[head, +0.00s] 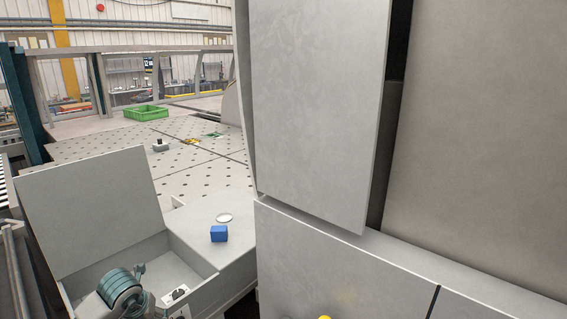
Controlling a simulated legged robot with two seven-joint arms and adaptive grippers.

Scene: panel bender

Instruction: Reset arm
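Part of my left arm, with a ribbed grey-teal joint, shows at the bottom left, over an open grey box (187,246). A small grey piece that may belong to my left gripper (138,271) sticks up beside that joint. Its fingers cannot be made out, so I cannot tell whether it is open or shut. A light panel with a black switch (179,294) lies in the box, right of the arm. My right gripper is not in view.
The box's lid (90,215) stands raised. A blue block (219,234) and a white disc (224,218) sit on the ledge beside it. A tall grey machine cabinet (315,100) blocks the right side. A green crate (146,112) lies far back on the dotted table (190,175).

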